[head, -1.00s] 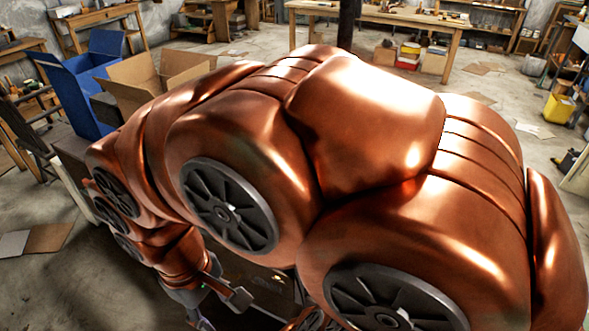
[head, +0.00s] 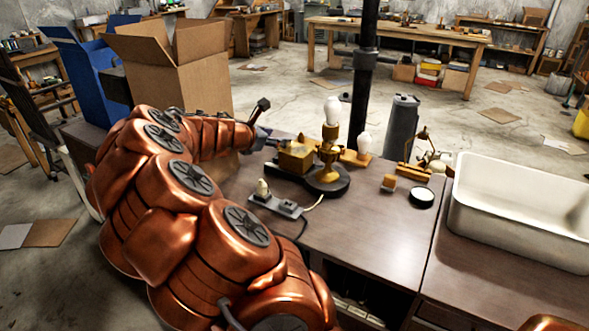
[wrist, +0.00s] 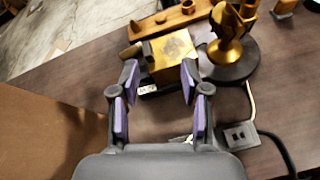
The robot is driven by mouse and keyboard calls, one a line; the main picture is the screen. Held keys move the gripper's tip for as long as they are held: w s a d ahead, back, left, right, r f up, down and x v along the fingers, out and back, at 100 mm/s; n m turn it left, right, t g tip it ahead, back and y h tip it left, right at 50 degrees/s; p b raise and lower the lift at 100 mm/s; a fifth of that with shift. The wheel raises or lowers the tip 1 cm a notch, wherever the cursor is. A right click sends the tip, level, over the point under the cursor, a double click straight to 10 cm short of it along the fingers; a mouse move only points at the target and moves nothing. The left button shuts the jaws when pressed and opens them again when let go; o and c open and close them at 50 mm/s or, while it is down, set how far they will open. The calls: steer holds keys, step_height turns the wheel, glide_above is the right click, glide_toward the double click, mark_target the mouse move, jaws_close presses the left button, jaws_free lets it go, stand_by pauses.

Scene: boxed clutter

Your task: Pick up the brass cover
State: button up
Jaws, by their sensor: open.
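The brass cover, seemingly the boxy brass piece (head: 295,158), sits on the dark bench beside a brass lamp stand. In the wrist view the same brass box (wrist: 172,55) lies just beyond and partly between my fingertips, its top worn. My gripper (wrist: 160,75) is open, with purple pads facing each other and nothing held. In the head view my gripper (head: 268,124) is at the left of the brass box. I cannot tell whether a finger touches it. The box's lower part is partly hidden.
The brass stand with a white bulb (head: 327,175) stands close at the box's right. A power strip (head: 276,205) with a cord lies in front. A cardboard box (head: 190,85) is behind my arm. A white tub (head: 520,215) is at right. The front bench top is fairly clear.

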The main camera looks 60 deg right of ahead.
mark_target(296, 155)
steer(key=shift+w+d+f+n+t+b, duration=0.1)
steer(key=shift+w+d+f+n+b, duration=0.45)
steer(key=shift+d+f, duration=1)
steer(key=shift+w+d+f+n+t+b, duration=0.1)
steer(key=shift+w+d+f+n+b, duration=0.5)
steer(key=shift+d, duration=1.55)
steer(key=shift+w+d+f+n+t+b, duration=0.1)
steer(key=shift+w+d+f+n, duration=0.15)
steer(key=shift+d+f+n, duration=1)
steer(key=shift+d+f+m, duration=0.25)
steer(key=shift+d+m, duration=0.25)
steer(key=shift+d, duration=0.1)
steer(key=shift+c, duration=0.4)
jaws_close()
